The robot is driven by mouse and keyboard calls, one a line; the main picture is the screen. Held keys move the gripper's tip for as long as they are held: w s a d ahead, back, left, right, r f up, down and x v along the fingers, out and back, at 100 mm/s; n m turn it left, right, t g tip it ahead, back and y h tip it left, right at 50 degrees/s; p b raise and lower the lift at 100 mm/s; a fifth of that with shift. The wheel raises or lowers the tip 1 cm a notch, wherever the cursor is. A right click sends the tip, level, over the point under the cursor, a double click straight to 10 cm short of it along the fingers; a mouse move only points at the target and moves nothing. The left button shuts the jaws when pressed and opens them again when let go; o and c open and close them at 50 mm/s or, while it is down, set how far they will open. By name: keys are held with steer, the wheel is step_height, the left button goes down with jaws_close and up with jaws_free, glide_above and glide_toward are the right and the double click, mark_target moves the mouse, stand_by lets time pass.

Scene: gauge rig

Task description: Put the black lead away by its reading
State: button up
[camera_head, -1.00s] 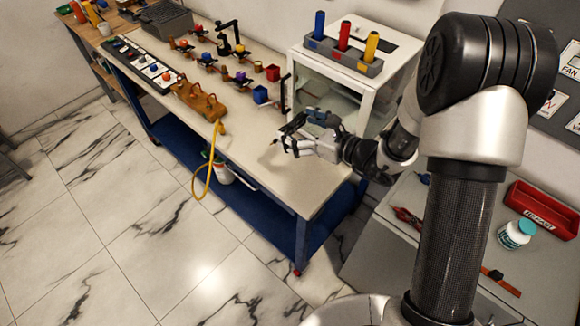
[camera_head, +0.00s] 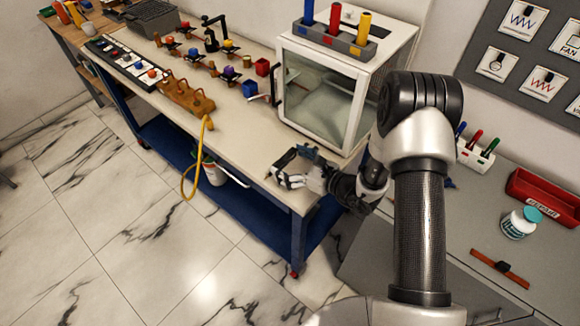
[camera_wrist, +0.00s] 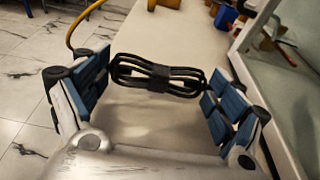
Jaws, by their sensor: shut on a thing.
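The black lead (camera_wrist: 158,76) is a bundled coil with a band around its middle. In the wrist view it spans the space between the blue-padded fingers of my gripper (camera_wrist: 157,82), which is shut on it. In the head view my gripper (camera_head: 283,172) is over the near right end of the long bench (camera_head: 232,137), in front of the glass-fronted cabinet. The lead is hard to make out there. A red tray (camera_head: 548,200) marked "REPAIR" stands on the grey surface at right. No reading is legible.
The white cabinet (camera_head: 318,89) carries a rack with blue, red and yellow cylinders. A brown block (camera_head: 187,97) with a yellow cable and several small coloured blocks occupy the bench farther left.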

steer(key=shift+f, duration=0.9)
steer(key=shift+r, duration=0.1)
steer(key=o, duration=0.7)
steer(key=shift+f+b, duration=0.25)
steer(key=shift+b, duration=0.05)
steer(key=shift+o, duration=1.3)
steer(key=shift+r, duration=0.1)
